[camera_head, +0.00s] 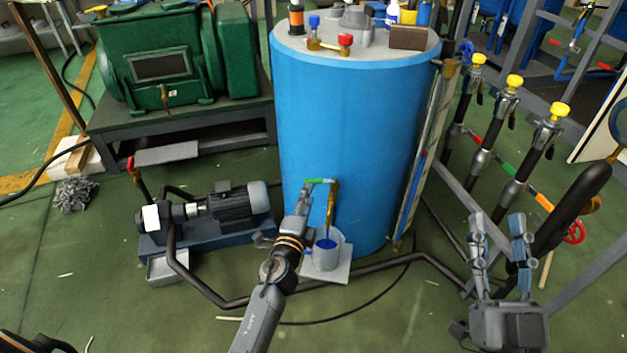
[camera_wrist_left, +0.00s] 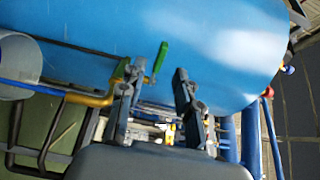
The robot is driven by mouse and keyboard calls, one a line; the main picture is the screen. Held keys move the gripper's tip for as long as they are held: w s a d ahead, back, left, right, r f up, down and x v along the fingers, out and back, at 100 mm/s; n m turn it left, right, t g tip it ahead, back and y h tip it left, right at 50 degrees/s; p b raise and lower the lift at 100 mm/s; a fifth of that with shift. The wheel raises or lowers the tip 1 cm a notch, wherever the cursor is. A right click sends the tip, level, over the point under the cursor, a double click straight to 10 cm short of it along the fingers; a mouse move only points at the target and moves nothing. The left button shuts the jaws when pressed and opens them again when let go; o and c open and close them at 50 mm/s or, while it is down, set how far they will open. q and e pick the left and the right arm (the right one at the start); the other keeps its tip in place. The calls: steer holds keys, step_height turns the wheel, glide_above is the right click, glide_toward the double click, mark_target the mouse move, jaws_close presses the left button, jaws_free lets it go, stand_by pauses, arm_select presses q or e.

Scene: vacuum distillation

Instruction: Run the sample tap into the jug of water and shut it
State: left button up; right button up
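The sample tap on the blue tank (camera_head: 345,120) has a green handle (camera_head: 318,181) and a brass spout (camera_head: 332,205) pointing down. In the left wrist view, the green handle (camera_wrist_left: 160,56) lies just beyond my fingertips and the brass spout (camera_wrist_left: 92,99) is to their left. A thin blue stream (camera_wrist_left: 40,87) runs from the spout into the grey jug (camera_head: 338,254). The jug holds blue liquid, and part of it shows in the left wrist view (camera_wrist_left: 14,62). My left gripper (camera_head: 305,193) is open beside the handle, with nothing between its fingers. My right gripper (camera_head: 499,228) is open and empty, far right of the jug.
The jug stands on a small pale plate (camera_head: 340,274) at the tank's foot. A pump (camera_head: 235,203) is left of it, and dark pipes (camera_head: 390,268) run around in front. A sight tube (camera_head: 420,160) and yellow-topped valves (camera_head: 514,81) stand right of the tank.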

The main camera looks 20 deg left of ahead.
mark_target(313, 179)
arm_select(q)
steer(key=w, duration=0.4)
steer(key=w+b, duration=0.1)
steer(key=shift+w+a, duration=0.25)
steer(key=shift+w, duration=0.6)
arm_select(e)
steer(key=shift+s+d+r+t+y, duration=0.1)
steer(key=shift+s+r+t+y, duration=0.1)
steer(key=shift+s+r+t, duration=0.6)
steer(key=shift+s+r+t+y, duration=0.2)
steer(key=shift+s+r+t, duration=0.4)
steer(key=shift+r, duration=0.4)
arm_select(q)
jaws_close()
